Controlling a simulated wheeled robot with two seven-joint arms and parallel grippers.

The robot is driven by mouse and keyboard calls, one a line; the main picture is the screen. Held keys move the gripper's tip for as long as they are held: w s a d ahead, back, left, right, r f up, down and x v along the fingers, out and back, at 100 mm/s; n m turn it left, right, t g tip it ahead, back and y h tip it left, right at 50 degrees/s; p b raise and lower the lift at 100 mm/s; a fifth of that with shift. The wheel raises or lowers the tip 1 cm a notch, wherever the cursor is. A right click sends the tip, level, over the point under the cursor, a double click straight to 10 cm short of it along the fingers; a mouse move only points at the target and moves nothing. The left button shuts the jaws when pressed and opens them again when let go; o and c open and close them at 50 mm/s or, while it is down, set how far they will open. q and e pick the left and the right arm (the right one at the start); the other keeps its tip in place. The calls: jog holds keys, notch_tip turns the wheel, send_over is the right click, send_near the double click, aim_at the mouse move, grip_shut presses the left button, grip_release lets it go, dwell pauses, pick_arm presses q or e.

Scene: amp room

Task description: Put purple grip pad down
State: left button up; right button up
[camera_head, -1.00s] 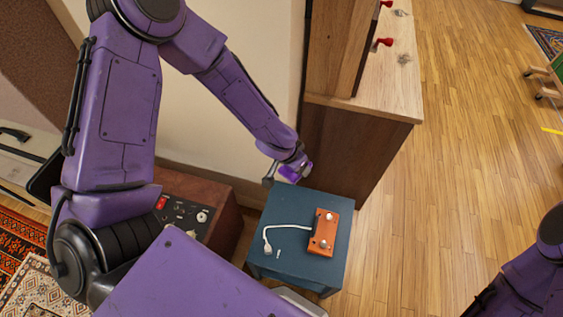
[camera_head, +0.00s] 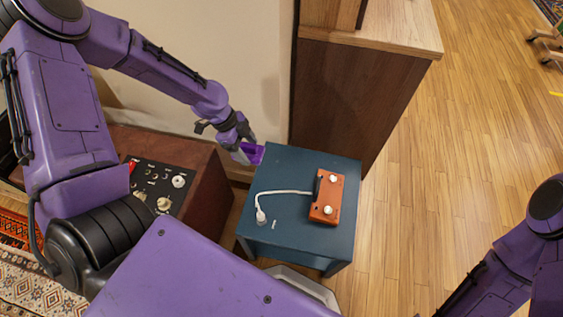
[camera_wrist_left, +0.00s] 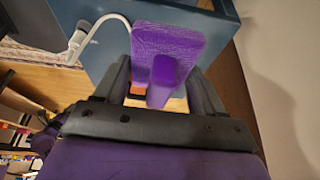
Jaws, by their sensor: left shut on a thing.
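The purple grip pad (camera_wrist_left: 168,45) is a flat, bright purple block with a raised grip. My left gripper (camera_wrist_left: 160,88) is shut on that raised grip, with a black finger on each side. In the head view the left gripper (camera_head: 240,148) is at the back left corner of the blue table, and the pad (camera_head: 252,153) shows as a small purple shape at its tip. The pad appears to be above or just beside the table edge; I cannot tell the height. My right arm enters at the lower right, but its gripper is out of view.
The blue table (camera_head: 285,240) carries an orange pedal box (camera_head: 327,198) with white knobs and a white cable (camera_head: 280,192). A brown amplifier (camera_head: 205,180) stands left, a wooden cabinet (camera_head: 350,90) behind.

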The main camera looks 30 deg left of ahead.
aim_at(261, 145)
pick_arm(q)
jog(key=w+d+f, duration=0.1)
jog(key=w, duration=0.1)
jog(key=w+d+f+b, duration=0.1)
jog(key=d+f, duration=0.1)
jog(key=shift+w+d, duration=0.2)
jog(key=shift+w, duration=0.15)
jog(key=w+d+f, duration=0.1)
jog(key=w+d+f+b, duration=0.1)
jog(key=f, duration=0.1)
jog(key=w+d+f, duration=0.1)
jog(key=f, duration=0.1)
jog(key=shift+w+d, duration=0.2)
jog(key=shift+w, duration=0.15)
jog(key=shift+w+d+f+b, duration=0.15)
jog(key=shift+f+b, duration=0.2)
jog(key=shift+f, duration=0.6)
jog(key=shift+w+d+f+b, duration=0.1)
jog(key=shift+f+b, duration=0.2)
jog(key=shift+f, duration=0.6)
jog(key=shift+f, duration=0.1)
jog(key=o, duration=1.2)
